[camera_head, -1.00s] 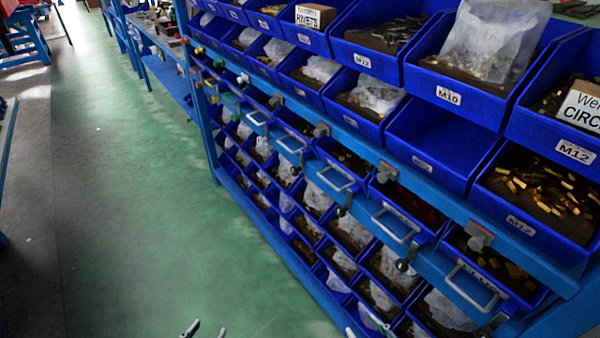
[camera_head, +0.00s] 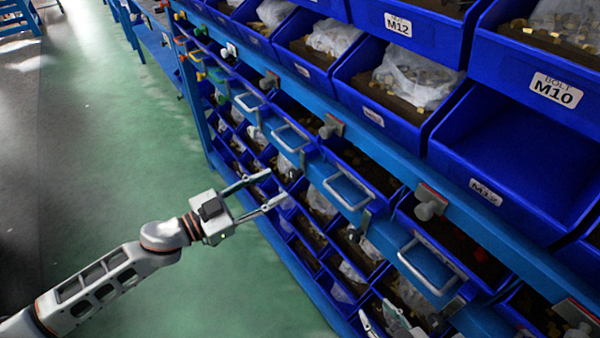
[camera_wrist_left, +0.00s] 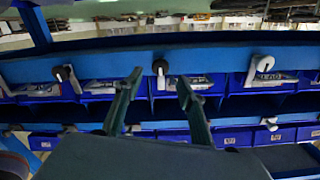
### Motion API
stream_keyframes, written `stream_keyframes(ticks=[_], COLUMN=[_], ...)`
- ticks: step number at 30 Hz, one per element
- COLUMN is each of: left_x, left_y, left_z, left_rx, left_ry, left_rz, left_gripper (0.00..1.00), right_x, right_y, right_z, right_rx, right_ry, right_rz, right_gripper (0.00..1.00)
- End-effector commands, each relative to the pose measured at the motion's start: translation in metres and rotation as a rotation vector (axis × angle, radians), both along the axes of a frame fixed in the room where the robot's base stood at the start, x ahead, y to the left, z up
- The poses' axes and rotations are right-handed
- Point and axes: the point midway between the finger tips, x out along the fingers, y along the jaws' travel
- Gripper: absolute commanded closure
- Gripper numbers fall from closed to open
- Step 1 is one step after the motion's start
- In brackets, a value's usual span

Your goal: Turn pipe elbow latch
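Several grey latches sit along the blue rack's rails in the head view, among them a latch with a red-edged plate (camera_head: 430,203), another (camera_head: 331,127) further left and one (camera_head: 270,80) beyond it. None is clearly marked as the pipe elbow latch. My left gripper (camera_head: 277,187) is open and empty, pointing right toward the rack's drawers. In the left wrist view, a latch with a dark round knob and pale lever (camera_wrist_left: 160,70) shows between and beyond the open fingertips. Similar latches are left (camera_wrist_left: 65,74) and right (camera_wrist_left: 260,68). My right gripper (camera_head: 378,312) shows only its spread fingers at the bottom edge.
Drawers with metal handles (camera_head: 347,190) jut out below the rail. The green floor (camera_head: 130,170) to the left is clear.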

Motion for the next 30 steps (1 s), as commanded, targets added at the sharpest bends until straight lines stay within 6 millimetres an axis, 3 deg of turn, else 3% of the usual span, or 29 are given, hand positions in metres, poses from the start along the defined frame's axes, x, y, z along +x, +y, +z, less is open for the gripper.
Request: stream_keyframes(ticks=[13, 26, 30], left_x=[0.035, 0.041, 0.041], left_y=[-0.052, -0.061, -0.061], left_z=[0.001, 0.001, 0.001], left_rx=[-0.003, -0.002, -0.002], left_ry=[-0.002, -0.001, -0.001], left_rz=[0.000, 0.001, 0.001], left_gripper=[0.61, 0.61, 0.94], right_x=[-0.002, 0.001, 0.001], right_y=[0.002, 0.002, 0.001], right_z=[-0.002, 0.000, 0.000], right_rx=[0.004, 0.002, 0.002], right_ry=[0.002, -0.005, -0.005], right_rz=[0.001, 0.000, 0.000], right_gripper=[0.60, 0.60, 0.60])
